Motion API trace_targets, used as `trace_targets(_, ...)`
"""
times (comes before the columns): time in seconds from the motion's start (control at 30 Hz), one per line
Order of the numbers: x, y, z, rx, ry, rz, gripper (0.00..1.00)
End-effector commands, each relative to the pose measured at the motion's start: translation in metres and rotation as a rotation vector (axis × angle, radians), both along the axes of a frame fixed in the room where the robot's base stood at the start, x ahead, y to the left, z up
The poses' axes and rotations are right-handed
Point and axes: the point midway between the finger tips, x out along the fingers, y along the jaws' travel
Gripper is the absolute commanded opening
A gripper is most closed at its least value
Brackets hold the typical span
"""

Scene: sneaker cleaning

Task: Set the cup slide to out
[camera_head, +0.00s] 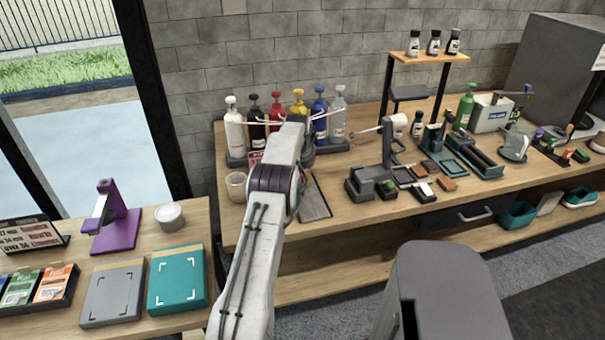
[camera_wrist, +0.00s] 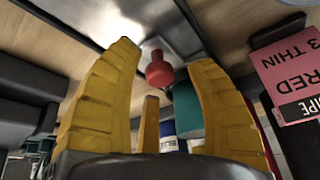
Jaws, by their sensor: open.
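In the wrist view, a red round knob (camera_wrist: 158,73) sits between the fingers of my gripper (camera_wrist: 165,56). The yellow fingers are open, one on each side of the knob, with a visible gap to it. The knob is by a shiny grey metal plate (camera_wrist: 95,18); I cannot tell for sure that this is the cup slide, or its position. A teal part (camera_wrist: 187,108) is beside the knob, partly behind the right finger. In the head view, my arm hides the knob and most of my gripper, beside a grey metal strip (camera_head: 315,204) on the bench.
Several pump bottles (camera_head: 234,128) stand in a row behind my arm. A pale cup (camera_head: 236,187) stands to its left. A pink card (camera_wrist: 289,75) is right of the fingers in the wrist view. A grey device (camera_head: 372,178) stands to the right on the bench.

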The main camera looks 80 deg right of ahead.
Motion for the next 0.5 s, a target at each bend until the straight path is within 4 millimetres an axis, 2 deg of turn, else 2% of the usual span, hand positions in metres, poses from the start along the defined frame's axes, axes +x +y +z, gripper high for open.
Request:
trace_targets(0.37,0.0001,-0.0013,-0.0036,0.0,0.0,0.0,0.51)
trace_targets(0.4,0.0001,-0.0013,-0.0036,0.0,0.0,0.0,0.54)
trace_targets(0.5,0.0001,-0.0012,-0.0036,0.0,0.0,0.0,0.45)
